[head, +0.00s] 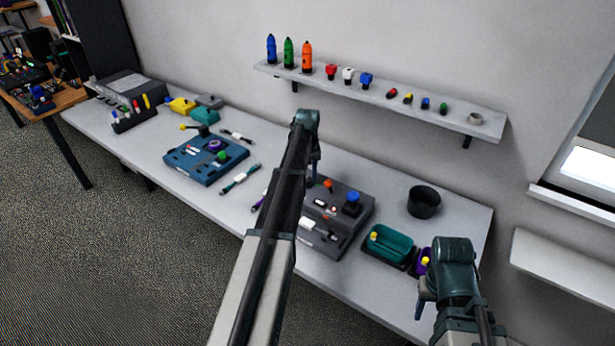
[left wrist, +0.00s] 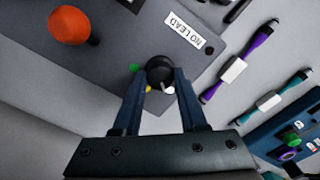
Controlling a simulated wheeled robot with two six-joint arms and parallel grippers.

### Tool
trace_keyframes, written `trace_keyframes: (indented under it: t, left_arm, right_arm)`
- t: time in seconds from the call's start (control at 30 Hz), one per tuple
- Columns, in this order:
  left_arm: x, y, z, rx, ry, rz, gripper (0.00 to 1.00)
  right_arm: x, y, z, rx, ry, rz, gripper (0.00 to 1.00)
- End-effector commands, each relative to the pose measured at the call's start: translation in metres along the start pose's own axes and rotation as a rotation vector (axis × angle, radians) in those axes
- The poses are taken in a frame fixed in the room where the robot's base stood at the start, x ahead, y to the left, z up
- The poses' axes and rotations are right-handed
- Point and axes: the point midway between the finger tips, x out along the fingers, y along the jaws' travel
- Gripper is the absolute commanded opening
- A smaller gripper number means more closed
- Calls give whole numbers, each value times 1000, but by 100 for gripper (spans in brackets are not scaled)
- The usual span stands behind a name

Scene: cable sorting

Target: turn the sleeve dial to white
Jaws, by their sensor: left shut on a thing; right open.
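The sleeve dial is a round black knob (left wrist: 160,68) on a dark grey panel (left wrist: 125,40) in the left wrist view. Green, yellow and white marks show around its rim. A thin pale pointer line shows near the white and yellow marks; I cannot tell exactly which it meets. My left gripper (left wrist: 161,78) is shut on the knob, one blue finger on each side. In the head view my left gripper (head: 314,172) is over the grey device (head: 352,222), and my arm hides the dial. My right gripper (head: 426,292) is open and empty near the table's front right.
A "NO LEAD" label (left wrist: 188,33) and an orange knob (left wrist: 70,25) are on the panel. Cables (left wrist: 240,65) lie beside it. Blue device (head: 207,158) is left; black cup (head: 424,202) and green tray (head: 390,243) are right. A shelf (head: 380,92) hangs behind.

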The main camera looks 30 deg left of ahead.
Motion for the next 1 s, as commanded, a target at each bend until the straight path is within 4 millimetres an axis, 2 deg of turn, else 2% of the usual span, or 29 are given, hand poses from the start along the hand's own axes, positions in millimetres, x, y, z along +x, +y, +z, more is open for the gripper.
trace_keyframes:
  t: [0.3, 0.77, 0.8, 0.97, 1.0]
  left_arm:
    - [0, 0, 0, -85, 0, 0, 0]
    - [0, 0, 0, -97, 0, 0, 0]
    - [0, 0, 0, -97, 0, 0, 43]
    - [0, 0, 0, -96, 0, 0, 72]
    - [0, 0, 0, -96, 0, 0, 72]
  right_arm:
    - [0, 0, 0, 0, 0, 0, 50]
    - [0, 0, 0, 0, 0, 0, 50]
    - [0, 0, 0, 0, 0, 0, 50]
    - [0, 0, 0, 0, 0, 0, 50]
    - [0, 0, 0, 0, 0, 0, 50]
